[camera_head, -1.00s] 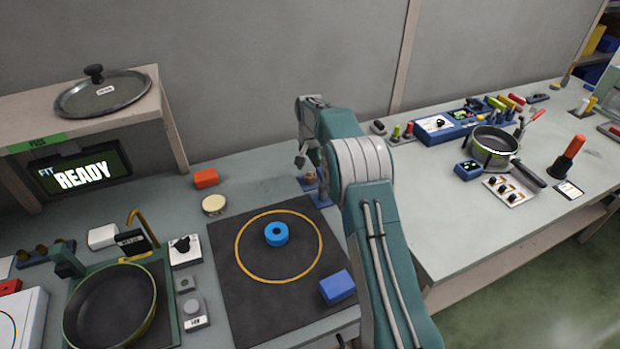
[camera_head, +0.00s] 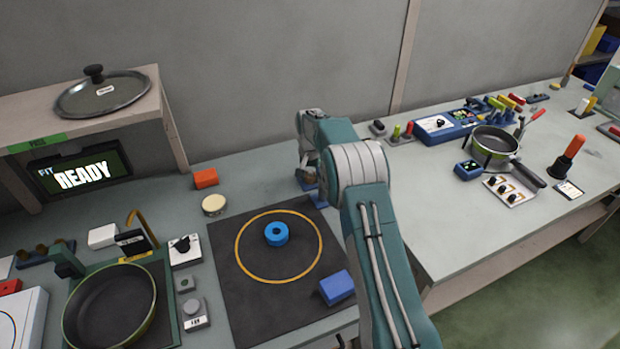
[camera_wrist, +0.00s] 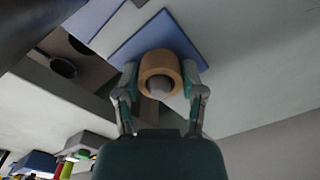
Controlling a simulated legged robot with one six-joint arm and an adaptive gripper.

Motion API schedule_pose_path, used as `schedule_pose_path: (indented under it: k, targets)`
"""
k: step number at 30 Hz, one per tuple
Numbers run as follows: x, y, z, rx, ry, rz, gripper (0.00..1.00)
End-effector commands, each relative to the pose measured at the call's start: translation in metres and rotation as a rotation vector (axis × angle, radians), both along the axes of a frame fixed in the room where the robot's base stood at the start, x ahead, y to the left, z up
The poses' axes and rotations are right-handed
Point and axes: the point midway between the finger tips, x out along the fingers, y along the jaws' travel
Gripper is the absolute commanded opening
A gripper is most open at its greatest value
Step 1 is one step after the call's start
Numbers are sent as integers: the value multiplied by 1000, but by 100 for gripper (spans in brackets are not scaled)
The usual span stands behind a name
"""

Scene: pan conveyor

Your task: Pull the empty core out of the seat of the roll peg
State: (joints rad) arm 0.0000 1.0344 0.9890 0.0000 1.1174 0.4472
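In the wrist view a tan cardboard-like core (camera_wrist: 147,66) stands around a grey peg (camera_wrist: 158,88) on a blue base plate (camera_wrist: 122,50). My gripper (camera_wrist: 160,76) is at the core, with one finger on each side of it. The fingers are spread and look very close to its sides; I see no clear grip on it. In the head view my gripper (camera_head: 307,174) is low over the blue base (camera_head: 320,201) behind the dark mat, and it mostly hides the core and peg.
A dark mat (camera_head: 232,262) bears a blue ring (camera_head: 276,233) and a blue block (camera_head: 337,288). A round tan disc (camera_head: 214,204) and an orange block (camera_head: 205,178) lie left of my gripper. A wall stands close behind.

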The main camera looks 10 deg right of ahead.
Motion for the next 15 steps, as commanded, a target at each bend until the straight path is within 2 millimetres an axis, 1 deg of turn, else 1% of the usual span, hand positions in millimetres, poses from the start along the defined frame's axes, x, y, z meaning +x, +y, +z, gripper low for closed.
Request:
schedule_pose_path:
  k: [8, 15]
  targets:
    - [0, 0, 2, 0, -1, 0, 22]
    - [0, 0, 10, 0, -2, 0, 22]
